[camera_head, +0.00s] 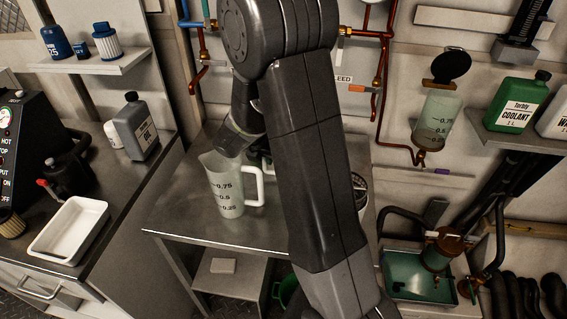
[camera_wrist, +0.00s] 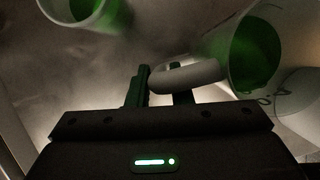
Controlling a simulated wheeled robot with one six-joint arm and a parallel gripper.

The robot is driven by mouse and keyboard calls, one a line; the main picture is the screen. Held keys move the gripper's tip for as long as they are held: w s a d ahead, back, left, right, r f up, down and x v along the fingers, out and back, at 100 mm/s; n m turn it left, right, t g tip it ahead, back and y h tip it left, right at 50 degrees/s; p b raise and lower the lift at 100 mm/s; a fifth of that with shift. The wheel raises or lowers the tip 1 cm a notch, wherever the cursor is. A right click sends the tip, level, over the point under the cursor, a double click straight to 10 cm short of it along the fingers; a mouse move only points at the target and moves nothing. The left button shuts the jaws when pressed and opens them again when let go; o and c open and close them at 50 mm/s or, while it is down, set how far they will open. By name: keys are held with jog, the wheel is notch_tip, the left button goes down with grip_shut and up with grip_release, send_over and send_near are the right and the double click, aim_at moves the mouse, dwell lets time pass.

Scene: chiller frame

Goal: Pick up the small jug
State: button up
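A translucent white jug (camera_head: 226,190) with dark volume marks stands upright on the grey metal table, its handle to the right. In the wrist view, a marked white vessel (camera_wrist: 287,78) with green inside is close on the right, and its pale loop handle (camera_wrist: 198,75) reaches across my fingers. My gripper (camera_wrist: 161,82) has its two dark fingers apart, with the handle's end at them. I cannot tell whether they touch it. A second white vessel (camera_wrist: 75,12) with green inside is cut off at the top left. My arm hides part of the table in the head view.
A grey bottle (camera_head: 135,127) and a white tray (camera_head: 68,230) are on the left counter. Pipes and a wall-mounted container (camera_head: 437,118) are behind, with a green coolant bottle (camera_head: 516,102) on a shelf. The table's front left (camera_head: 180,222) is clear.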

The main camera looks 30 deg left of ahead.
grip_shut()
